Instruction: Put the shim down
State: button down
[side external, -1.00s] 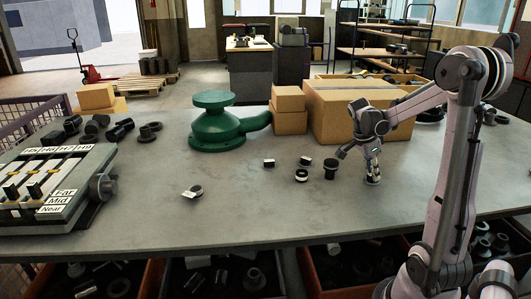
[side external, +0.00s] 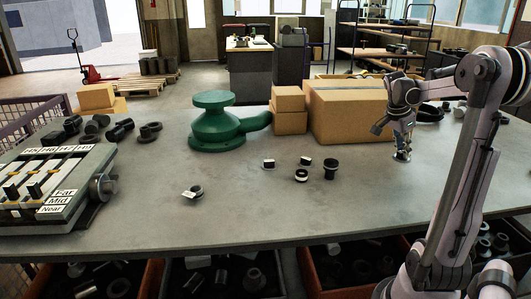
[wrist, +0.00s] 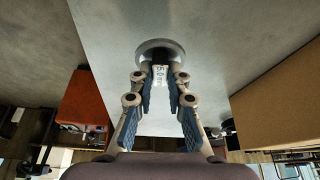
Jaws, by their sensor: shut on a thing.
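Several small black and white parts (side external: 302,175) and a dark flanged cup (side external: 330,169) stand left of my gripper. A green casting (side external: 217,125), a large cardboard box (side external: 350,115) and a labelled rack (side external: 50,180) are farther left. The front table area is clear.

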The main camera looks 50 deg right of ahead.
jog(key=w+d+n, duration=0.2)
jog(key=w+d, duration=0.7)
jog(key=shift+t+h, duration=0.3)
jog(key=w+f, duration=0.2)
jog(key=w, duration=0.1)
jog(key=w+a+f, duration=0.1)
jog(key=w+f, duration=0.2)
jog(key=w, duration=0.1)
jog(key=w+f, duration=0.2)
jog(key=w, duration=0.2)
jog(key=shift+w+a+f, duration=0.15)
jog(key=shift+w+f, duration=0.1)
jog(key=shift+f, duration=2.2)
jog(key=shift+f, duration=0.15)
jog(key=c, duration=1.3)
grip_release()
